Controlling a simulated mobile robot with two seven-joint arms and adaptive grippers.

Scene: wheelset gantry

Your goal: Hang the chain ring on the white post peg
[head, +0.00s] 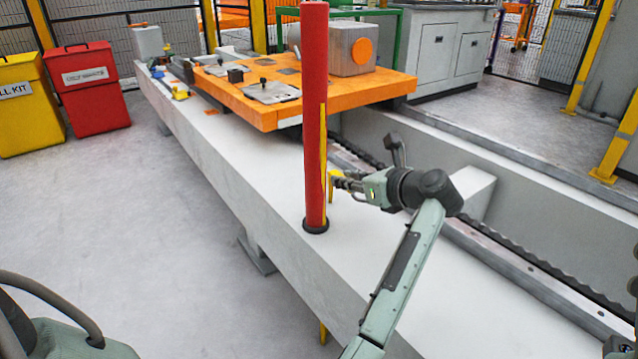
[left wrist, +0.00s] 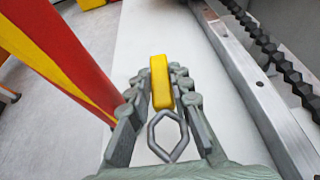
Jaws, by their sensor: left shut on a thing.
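My left gripper (head: 343,183) is just right of the red post, above the white beam. In the left wrist view its fingers (left wrist: 157,98) close around a yellow block, the grip of the chain ring (left wrist: 161,82). A grey angular link (left wrist: 150,135) shows between the fingers, nearer the palm. The yellow part also shows in the head view (head: 331,186), at the fingertips. I cannot make out a white post peg in either view. My right gripper is not in view.
The red post (head: 314,115) with a yellow stripe stands on the white beam (head: 245,180), close beside the gripper. An orange platform (head: 290,112) with a grey box lies behind. A rail trench with a dark chain (head: 520,255) runs to the right.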

